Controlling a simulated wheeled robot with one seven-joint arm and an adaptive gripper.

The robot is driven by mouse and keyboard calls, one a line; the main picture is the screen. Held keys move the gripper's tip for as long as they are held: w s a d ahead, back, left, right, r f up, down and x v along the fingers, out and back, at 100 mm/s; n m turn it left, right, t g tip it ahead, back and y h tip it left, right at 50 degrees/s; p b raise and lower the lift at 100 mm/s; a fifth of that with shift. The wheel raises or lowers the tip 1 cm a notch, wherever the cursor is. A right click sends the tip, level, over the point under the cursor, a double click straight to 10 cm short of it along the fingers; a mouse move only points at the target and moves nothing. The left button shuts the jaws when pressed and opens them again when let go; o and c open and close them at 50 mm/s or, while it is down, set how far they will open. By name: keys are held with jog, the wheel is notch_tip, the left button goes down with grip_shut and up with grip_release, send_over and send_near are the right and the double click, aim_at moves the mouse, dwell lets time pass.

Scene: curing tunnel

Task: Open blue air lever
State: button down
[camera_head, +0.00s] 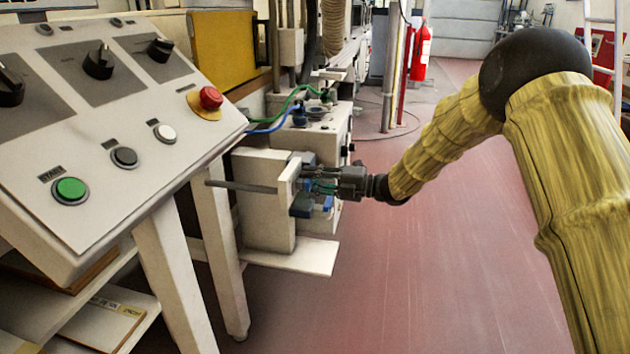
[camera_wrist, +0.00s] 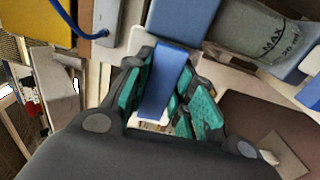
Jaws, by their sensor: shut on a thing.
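The blue air lever (camera_wrist: 166,82) shows in the wrist view as a flat blue bar between my fingers. My gripper (camera_wrist: 170,90) has dark fingers with green pads on both sides of the bar and is shut on it. In the head view my gripper (camera_head: 318,186) is at the white unit beside the control desk, reaching in from the right. There the lever is mostly hidden by the fingers, and blue parts show just below them. A clear bowl marked MAX (camera_wrist: 255,38) sits beside the lever in the wrist view.
The sloped control desk (camera_head: 110,130) with knobs, a red emergency button (camera_head: 210,98) and a green start button (camera_head: 70,189) stands at left. A blue hose (camera_head: 272,127) and a green hose (camera_head: 290,97) run behind the unit. The red floor (camera_head: 420,270) at right is clear.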

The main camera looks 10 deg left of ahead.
jog(key=c, duration=1.2)
grip_release()
jog(key=shift+a, duration=0.1)
jog(key=shift+d, duration=0.2)
jog(key=d, duration=1.1)
jog(key=shift+s+d, duration=0.4)
jog(key=shift+s, duration=0.05)
